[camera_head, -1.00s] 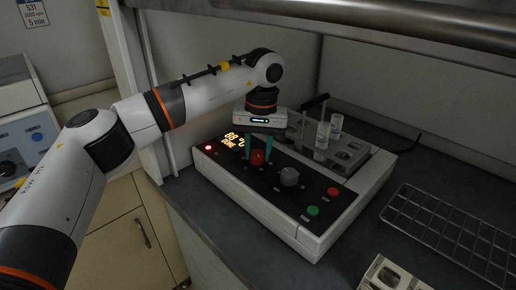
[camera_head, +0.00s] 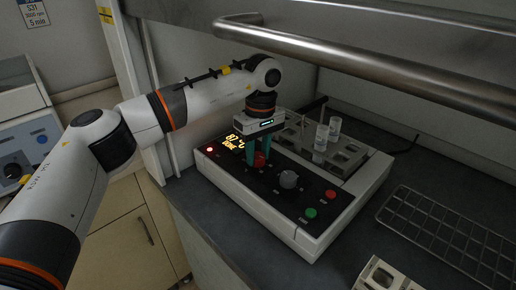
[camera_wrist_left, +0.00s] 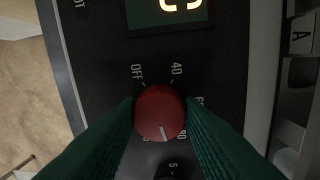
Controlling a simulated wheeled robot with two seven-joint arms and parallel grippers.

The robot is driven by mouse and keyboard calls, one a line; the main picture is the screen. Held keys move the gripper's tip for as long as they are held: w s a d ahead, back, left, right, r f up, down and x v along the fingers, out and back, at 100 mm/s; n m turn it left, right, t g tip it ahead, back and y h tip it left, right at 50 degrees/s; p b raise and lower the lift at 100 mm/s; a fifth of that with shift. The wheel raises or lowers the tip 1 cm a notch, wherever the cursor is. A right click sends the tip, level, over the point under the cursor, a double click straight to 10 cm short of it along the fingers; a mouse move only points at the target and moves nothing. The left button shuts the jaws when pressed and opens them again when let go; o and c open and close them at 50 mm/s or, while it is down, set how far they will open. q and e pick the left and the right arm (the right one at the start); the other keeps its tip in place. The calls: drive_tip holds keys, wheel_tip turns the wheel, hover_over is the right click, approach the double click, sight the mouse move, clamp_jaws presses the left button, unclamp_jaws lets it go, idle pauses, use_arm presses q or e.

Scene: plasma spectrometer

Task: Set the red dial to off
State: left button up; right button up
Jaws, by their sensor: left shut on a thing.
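The red dial (camera_head: 260,159) is on the black top panel of a white instrument (camera_head: 291,225). My left gripper (camera_head: 258,156) points down from above, shut on the dial with its green fingers on both sides. In the left wrist view the red dial (camera_wrist_left: 160,112) sits between the fingertips (camera_wrist_left: 160,115). Its white pointer line faces the lower side, near the partly hidden marks past 80. The OFF label (camera_wrist_left: 137,72) is at the dial's upper left, away from the pointer, and 40 is at its upper right. My right gripper is out of view.
Vials (camera_head: 321,137) stand in the instrument's rear block. A wire rack (camera_head: 440,235) lies at right. A metal bar (camera_head: 370,65) crosses above.

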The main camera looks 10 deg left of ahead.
use_arm(q)
drive_tip(key=n, duration=0.4)
drive_tip(key=shift+r+n+p, duration=0.1)
drive_tip(key=shift+n+p, duration=0.2)
drive_tip(key=n, duration=0.5)
drive_tip(key=shift+a+n+h, duration=0.1)
drive_tip(key=shift+n+h, duration=0.2)
drive_tip(key=n, duration=1)
drive_tip(key=n+b, duration=0.1)
drive_tip(key=n, duration=0.9)
drive_tip(key=shift+s+t+h+b, duration=0.1)
drive_tip(key=shift+t+h+b, duration=0.2)
drive_tip(key=shift+t, duration=0.1)
drive_tip(key=n+b, duration=0.1)
drive_tip(key=n, duration=0.3)
drive_tip(key=n+b, duration=0.1)
drive_tip(key=n, duration=0.4)
drive_tip(key=shift+n, duration=0.3)
